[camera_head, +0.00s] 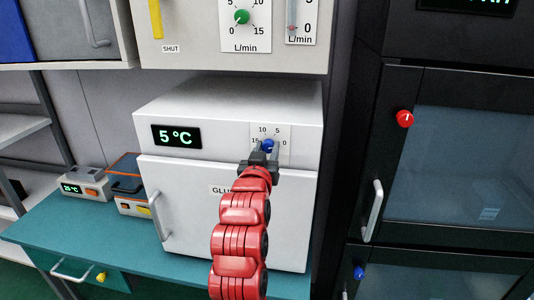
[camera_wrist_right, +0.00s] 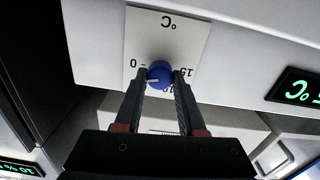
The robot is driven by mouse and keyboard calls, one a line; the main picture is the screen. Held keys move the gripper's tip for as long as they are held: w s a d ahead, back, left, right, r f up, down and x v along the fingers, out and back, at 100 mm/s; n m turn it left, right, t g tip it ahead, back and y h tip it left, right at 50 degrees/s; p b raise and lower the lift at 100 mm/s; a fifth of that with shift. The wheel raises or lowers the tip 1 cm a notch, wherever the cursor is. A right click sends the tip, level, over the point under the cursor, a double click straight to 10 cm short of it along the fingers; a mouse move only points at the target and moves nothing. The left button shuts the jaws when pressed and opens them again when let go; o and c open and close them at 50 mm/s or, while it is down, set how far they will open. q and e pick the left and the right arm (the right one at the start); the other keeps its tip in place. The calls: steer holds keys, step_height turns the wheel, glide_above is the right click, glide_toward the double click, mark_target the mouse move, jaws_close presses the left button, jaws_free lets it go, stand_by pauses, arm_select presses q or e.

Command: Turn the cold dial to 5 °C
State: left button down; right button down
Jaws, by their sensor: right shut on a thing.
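The blue cold dial (camera_head: 268,146) sits on a white scale plate (camera_head: 284,132) marked 0, 5, 10 and 15 on the front of a white cabinet (camera_head: 220,118). The green display (camera_head: 176,135) on that cabinet reads 5 °C. My right gripper (camera_head: 266,150) is shut on the dial, one finger on each side. In the right wrist view the dial (camera_wrist_right: 160,76) shows between the fingertips, its white mark pointing left and slightly down in the picture. The 5 is hidden there. My left gripper is not in view.
A teal bench (camera_head: 100,238) carries the cabinet and small devices, one with a display (camera_head: 72,188). Above is a unit with a green dial (camera_head: 241,17). At right stands a black cabinet (camera_head: 400,80) with a red knob (camera_head: 404,118) and handle (camera_head: 372,211).

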steer(key=n, duration=0.3)
steer(key=shift+f+n+b, duration=0.1)
steer(key=shift+n+b, duration=0.25)
steer(key=shift+n, duration=0.05)
steer(key=n, duration=0.4)
steer(key=shift+n, duration=0.3)
steer(key=shift+a, duration=0.1)
steer(key=c, duration=0.5)
jaws_free()
steer(key=shift+p, duration=0.3)
steer(key=shift+s, duration=0.1)
